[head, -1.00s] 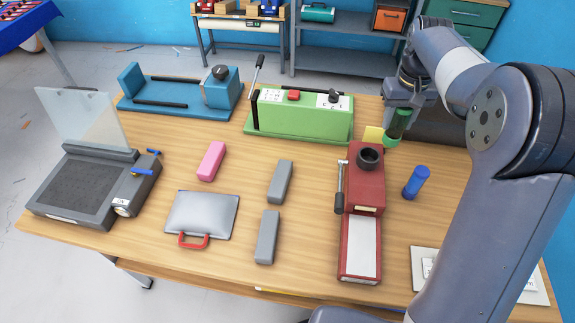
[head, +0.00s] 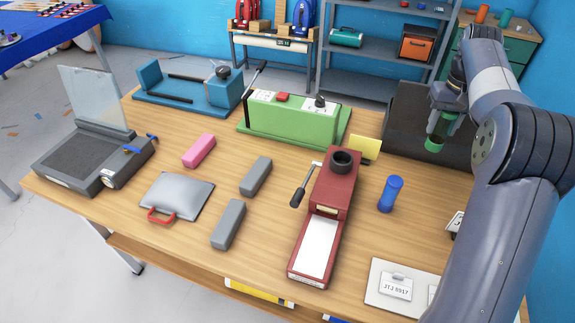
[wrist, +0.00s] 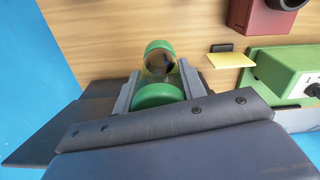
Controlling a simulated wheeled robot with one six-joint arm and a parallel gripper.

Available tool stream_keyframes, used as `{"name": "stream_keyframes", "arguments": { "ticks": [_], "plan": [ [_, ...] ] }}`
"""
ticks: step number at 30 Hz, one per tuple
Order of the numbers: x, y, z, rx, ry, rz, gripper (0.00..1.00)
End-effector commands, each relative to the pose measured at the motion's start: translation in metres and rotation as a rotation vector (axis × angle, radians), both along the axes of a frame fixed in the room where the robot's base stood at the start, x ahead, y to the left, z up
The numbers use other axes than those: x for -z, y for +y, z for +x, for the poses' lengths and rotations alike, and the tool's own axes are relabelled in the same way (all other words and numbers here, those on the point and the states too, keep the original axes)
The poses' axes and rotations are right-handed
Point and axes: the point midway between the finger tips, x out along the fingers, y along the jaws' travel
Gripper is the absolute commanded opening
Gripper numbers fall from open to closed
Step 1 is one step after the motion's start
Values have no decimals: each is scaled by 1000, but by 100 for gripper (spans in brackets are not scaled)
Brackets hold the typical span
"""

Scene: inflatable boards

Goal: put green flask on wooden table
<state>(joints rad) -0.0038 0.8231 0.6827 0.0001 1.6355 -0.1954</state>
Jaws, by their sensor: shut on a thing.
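The green flask (head: 437,134) has green ends and a clear, dark-looking middle. My gripper (head: 443,112) is shut on it and holds it tilted, at the right rear of the wooden table (head: 260,215), in front of a dark box. In the wrist view the flask (wrist: 160,62) sits between the two grey fingers of my gripper (wrist: 158,85), with wood behind it. I cannot tell how far it is above the surface.
A blue cylinder (head: 390,194) stands right of the red machine (head: 328,210). A yellow card (head: 366,148) is by the green machine (head: 293,120). The dark box (head: 405,115) fills the table's back right. Bare wood lies around the blue cylinder.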

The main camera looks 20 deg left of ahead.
Motion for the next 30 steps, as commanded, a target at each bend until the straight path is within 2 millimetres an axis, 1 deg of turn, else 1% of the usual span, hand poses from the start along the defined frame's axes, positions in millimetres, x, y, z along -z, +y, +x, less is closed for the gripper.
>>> {"name": "stream_keyframes", "arguments": {
  "ticks": [5, 8, 11, 18, 21, 24, 30],
  "plan": [
    [-1, -3, 1, 4, 0, 0, 13],
    [5, -2, 1, 4, 1, 0, 13],
    [22, -2, 0, 4, 3, 0, 13],
    [86, -2, 0, 3, 5, 0, 13],
    [109, -2, 0, 3, 4, 0, 13],
    [124, -2, 0, 3, 2, 0, 13],
    [141, -2, 0, 3, 1, 0, 13]
  ]
}}
